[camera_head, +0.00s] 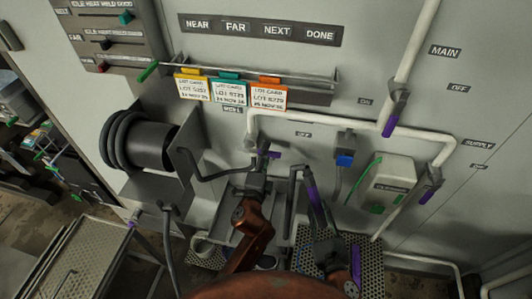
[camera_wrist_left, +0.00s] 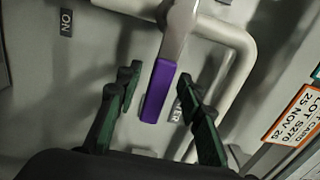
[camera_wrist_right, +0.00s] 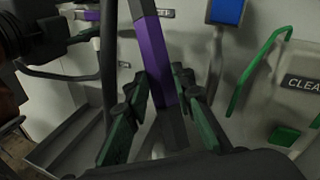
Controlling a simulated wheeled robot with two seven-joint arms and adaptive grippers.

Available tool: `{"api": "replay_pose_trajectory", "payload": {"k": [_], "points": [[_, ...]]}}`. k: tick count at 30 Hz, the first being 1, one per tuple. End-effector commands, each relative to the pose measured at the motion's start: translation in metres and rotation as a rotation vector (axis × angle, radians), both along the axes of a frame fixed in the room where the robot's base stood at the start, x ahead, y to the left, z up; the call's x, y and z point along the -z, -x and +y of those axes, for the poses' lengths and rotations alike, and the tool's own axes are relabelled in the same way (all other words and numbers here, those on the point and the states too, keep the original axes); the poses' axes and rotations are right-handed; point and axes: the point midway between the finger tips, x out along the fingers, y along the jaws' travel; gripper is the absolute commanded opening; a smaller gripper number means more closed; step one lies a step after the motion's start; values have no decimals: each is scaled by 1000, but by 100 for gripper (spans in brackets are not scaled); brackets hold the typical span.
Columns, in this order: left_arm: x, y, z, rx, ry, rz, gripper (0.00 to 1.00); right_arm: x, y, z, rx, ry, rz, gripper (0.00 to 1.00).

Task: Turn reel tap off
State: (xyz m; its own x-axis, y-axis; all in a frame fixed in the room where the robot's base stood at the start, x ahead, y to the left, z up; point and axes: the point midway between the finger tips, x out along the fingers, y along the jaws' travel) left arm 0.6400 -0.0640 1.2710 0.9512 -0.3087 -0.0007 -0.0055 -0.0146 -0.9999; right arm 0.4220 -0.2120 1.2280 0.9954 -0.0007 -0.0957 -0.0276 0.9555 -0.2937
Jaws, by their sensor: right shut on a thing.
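The reel tap (camera_head: 275,154) has a purple lever and sits on the pale pipe at mid-wall. In the left wrist view its purple lever (camera_wrist_left: 158,92) lies between the spread green fingers of my left gripper (camera_wrist_left: 160,95), which look apart from it. My left gripper (camera_head: 260,168) is also at the tap in the head view, partly covering it. My right gripper (camera_head: 321,228) is shut on a grey wand with a purple section (camera_head: 313,188). This wand (camera_wrist_right: 154,58) stands slightly tilted between the green fingers in the right wrist view.
A hose reel (camera_head: 150,145) is mounted at the left. Lot cards (camera_head: 229,90) hang from a rail above. The main tap (camera_head: 392,118) and supply tap (camera_head: 430,184) also have purple levers. A white box (camera_head: 392,182) is at the right. Perforated trays (camera_head: 75,265) stand low.

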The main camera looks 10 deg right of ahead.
Motion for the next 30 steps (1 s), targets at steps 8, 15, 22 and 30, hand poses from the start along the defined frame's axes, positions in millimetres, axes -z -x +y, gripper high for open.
{"api": "replay_pose_trajectory", "payload": {"k": [8, 15, 22, 30], "points": [[1, 47, 16, -1, -1, 2, 35, -1, 0, 0, -1, 0, -3, 0], [1, 90, 30, -1, 0, 2, 35, -1, 0, 0, -1, 0, -3, 0], [0, 108, 35, 0, 0, 1, 35, -1, 0, 0, -1, 0, -3, 0], [0, 109, 35, 0, 0, 0, 35, -1, 0, 0, -1, 0, -3, 0]]}}
